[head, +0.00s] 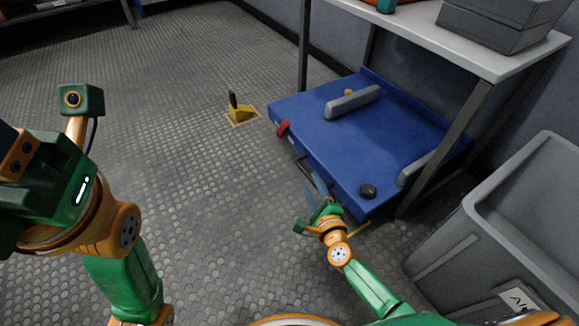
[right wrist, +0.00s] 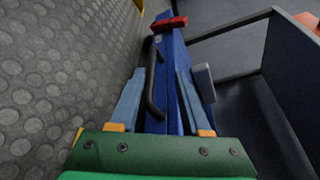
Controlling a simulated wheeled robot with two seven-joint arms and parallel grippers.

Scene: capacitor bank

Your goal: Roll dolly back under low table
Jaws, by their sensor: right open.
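The blue dolly (head: 385,128) is a flat platform, with its right part beneath the low table's pale top (head: 425,38) and its left part out on the open floor. It has two grey bars, a red part (head: 283,128) on its left edge and a black round knob (head: 368,191) near its front corner. My right gripper (head: 317,182) is open at the dolly's near left side. In the right wrist view, the black handle (right wrist: 152,80) on the dolly's side lies between the spread fingers; contact cannot be told. My left arm shows, but its fingers do not.
A grey bin (head: 450,240) stands at the right, close to the dolly and my right arm. A yellow block with a black lever (head: 243,113) sits on a marked floor square left of the dolly. A grey box (head: 500,25) is on the table. The left floor is clear.

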